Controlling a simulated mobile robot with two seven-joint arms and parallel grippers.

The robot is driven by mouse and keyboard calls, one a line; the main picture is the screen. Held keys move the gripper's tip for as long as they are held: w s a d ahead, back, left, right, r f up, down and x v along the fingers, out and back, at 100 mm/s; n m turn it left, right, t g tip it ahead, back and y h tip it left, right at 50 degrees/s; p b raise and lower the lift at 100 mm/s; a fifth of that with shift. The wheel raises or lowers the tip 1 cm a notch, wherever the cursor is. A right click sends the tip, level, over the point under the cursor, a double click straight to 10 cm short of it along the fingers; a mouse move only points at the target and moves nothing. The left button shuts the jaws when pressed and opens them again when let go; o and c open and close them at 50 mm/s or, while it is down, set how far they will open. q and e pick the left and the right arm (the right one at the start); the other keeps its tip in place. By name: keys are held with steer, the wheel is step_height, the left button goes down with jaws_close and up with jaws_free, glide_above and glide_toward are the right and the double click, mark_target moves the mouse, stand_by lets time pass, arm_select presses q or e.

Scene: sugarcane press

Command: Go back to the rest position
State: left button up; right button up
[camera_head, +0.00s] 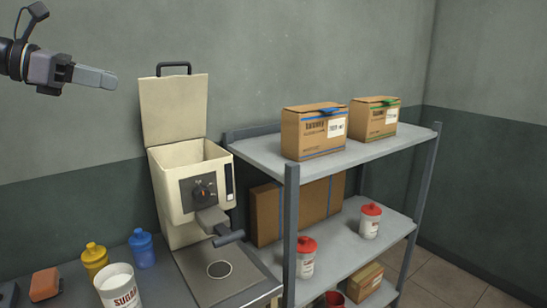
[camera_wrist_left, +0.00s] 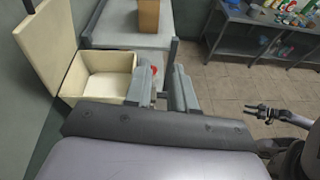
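My left gripper (camera_head: 90,77) is raised at the upper left of the head view, in front of the wall and left of the press's raised lid. In the left wrist view its two fingers (camera_wrist_left: 165,88) stand apart with nothing between them. The cream press (camera_head: 185,185) stands on the counter with its lid (camera_head: 174,110) up and its hopper open. The hopper (camera_wrist_left: 100,80) also shows beyond the fingers in the left wrist view. My right gripper (camera_wrist_left: 262,111) shows small at the right of that view; its opening is too small to judge.
A metal shelf (camera_head: 262,154) right of the press holds cardboard boxes (camera_head: 313,131) and red-lidded containers (camera_head: 370,221). A yellow bottle (camera_head: 95,261), a blue bottle (camera_head: 142,248) and a sugar container (camera_head: 119,287) stand on the counter. Another table (camera_wrist_left: 262,26) stands across the floor.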

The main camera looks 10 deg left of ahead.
arm_select(q)
steer(key=w+d+f+n+h, duration=0.1)
steer(key=w+d+f+h, duration=0.2)
steer(key=d+f, duration=0.35)
steer(key=w+d+f+n+h, duration=0.2)
steer(key=w+d+f, duration=0.1)
steer(key=d+f, duration=0.4)
steer(key=s+d+f+n+t+h, duration=0.1)
steer(key=s+d+f+n+t, duration=0.15)
steer(key=d+f+n, duration=0.9)
steer(key=s+a+f+n+t+y, duration=0.1)
steer(key=s+f+n+y, duration=0.3)
steer(key=f+n, duration=0.35)
steer(key=s+f+n+t+y, duration=0.2)
steer(key=s+f+n+y, duration=0.15)
steer(key=f+n, duration=0.35)
steer(key=s+a+f+n+t+y, duration=0.1)
steer(key=s+f+n+y, duration=0.25)
steer(key=f+n, duration=0.4)
steer(key=s+d+f+n+g+y, duration=0.1)
steer(key=s+f+n+g, duration=0.5)
steer(key=s+f, duration=0.8)
steer(key=s+n+y, duration=0.1)
steer(key=s, duration=0.2)
steer(key=shift+s+f+y, duration=0.2)
steer(key=shift+s+y, duration=0.1)
steer(key=shift+s, duration=0.1)
